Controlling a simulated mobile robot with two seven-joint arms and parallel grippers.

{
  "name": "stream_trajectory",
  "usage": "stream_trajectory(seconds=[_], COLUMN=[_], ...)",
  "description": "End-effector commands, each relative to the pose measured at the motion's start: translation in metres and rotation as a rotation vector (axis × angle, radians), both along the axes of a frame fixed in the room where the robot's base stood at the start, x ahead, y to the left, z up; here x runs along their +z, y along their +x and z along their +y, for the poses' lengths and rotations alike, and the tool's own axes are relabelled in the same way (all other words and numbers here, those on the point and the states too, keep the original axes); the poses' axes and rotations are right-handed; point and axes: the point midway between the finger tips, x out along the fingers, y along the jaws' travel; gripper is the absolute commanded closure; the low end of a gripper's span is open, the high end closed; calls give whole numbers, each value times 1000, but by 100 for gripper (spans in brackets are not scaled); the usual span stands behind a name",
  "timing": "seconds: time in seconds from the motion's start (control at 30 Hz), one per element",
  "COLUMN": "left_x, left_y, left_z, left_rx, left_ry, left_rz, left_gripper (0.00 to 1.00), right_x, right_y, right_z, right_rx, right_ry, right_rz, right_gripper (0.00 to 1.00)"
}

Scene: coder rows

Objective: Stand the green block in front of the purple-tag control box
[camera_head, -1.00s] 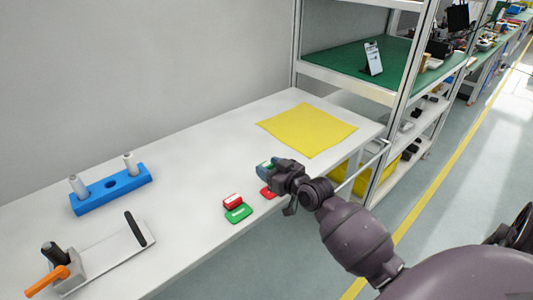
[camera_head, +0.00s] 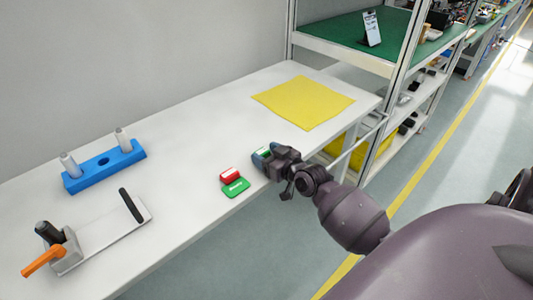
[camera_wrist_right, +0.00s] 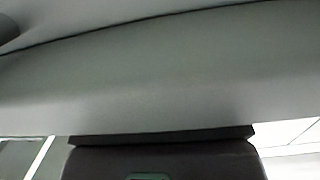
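A green block (camera_head: 265,152) with a pale mark shows between the fingertips of my right gripper (camera_head: 263,158), over the table near its front edge. The gripper looks shut on it; its fingers hide part of it. Whether the block touches the table is unclear. In the right wrist view a dark part with a small green outline (camera_wrist_right: 150,177) shows at the bottom edge. No control box with a purple tag can be made out. My left gripper is out of view.
A red block (camera_head: 229,174) and another green block (camera_head: 236,188) lie left of the gripper on the white table (camera_head: 185,170). A yellow mat (camera_head: 303,102), a blue base with two pegs (camera_head: 103,170) and a toggle clamp fixture (camera_head: 90,238) are also there. Shelving (camera_head: 360,60) stands behind.

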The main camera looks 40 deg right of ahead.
Motion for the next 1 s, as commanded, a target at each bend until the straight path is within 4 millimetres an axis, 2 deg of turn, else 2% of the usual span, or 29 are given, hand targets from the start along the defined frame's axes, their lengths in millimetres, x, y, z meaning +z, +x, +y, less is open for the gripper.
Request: stream_trajectory(seconds=[0.07,0.5,0.8,1.0], left_x=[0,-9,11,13], left_y=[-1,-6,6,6], left_z=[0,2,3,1], left_rx=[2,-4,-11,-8], left_ry=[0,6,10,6], left_rz=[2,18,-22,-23], left_gripper=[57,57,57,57], right_x=[0,-4,8,11], right_y=[0,-3,-50,-81], right_z=[0,0,-5,-7], right_rx=[0,0,0,1], right_ry=[0,2,-1,0], right_rz=[0,4,-1,0], right_gripper=[26,26,26,26])
